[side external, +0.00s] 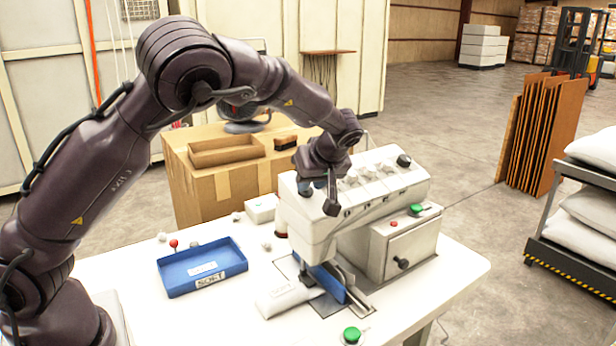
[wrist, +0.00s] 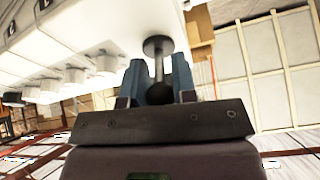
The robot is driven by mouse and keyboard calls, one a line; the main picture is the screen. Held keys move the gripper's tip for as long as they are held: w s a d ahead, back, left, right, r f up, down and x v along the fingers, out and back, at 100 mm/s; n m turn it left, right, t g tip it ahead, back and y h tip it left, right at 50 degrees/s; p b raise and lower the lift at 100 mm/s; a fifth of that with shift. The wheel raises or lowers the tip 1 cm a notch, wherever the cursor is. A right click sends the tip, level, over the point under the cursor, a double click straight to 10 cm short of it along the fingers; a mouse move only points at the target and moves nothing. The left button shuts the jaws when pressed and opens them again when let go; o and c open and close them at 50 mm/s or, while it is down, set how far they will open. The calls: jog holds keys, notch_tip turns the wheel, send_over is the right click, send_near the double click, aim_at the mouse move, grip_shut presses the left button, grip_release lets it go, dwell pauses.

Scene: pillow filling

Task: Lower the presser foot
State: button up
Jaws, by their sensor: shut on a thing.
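The white sewing machine (side external: 310,225) stands on the right part of the table, with its head over the pillow. My gripper (side external: 305,187) is at the upper left end of that head. In the wrist view, my gripper (wrist: 158,85) has its two blue-grey fingers either side of a dark lever (wrist: 158,65) with a ball end and a round base, and is shut on it. A white pillow (side external: 285,296) lies under the head beside a blue guide (side external: 328,283). The presser foot itself is too small and shadowed to make out.
A blue tray (side external: 203,268) sits to the left on the white table (side external: 200,322). A green button (side external: 352,335) is at the front edge, and a control box (side external: 412,245) stands at the right. A cardboard box (side external: 215,190) is behind.

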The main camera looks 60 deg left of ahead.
jog(key=shift+d+f+y, duration=0.2)
jog(key=shift+d+y, duration=0.15)
jog(key=shift+y, duration=0.75)
jog(key=o, duration=0.9)
jog(key=v, duration=1.3)
jog(key=shift+f, duration=0.15)
jog(key=shift+d, duration=0.1)
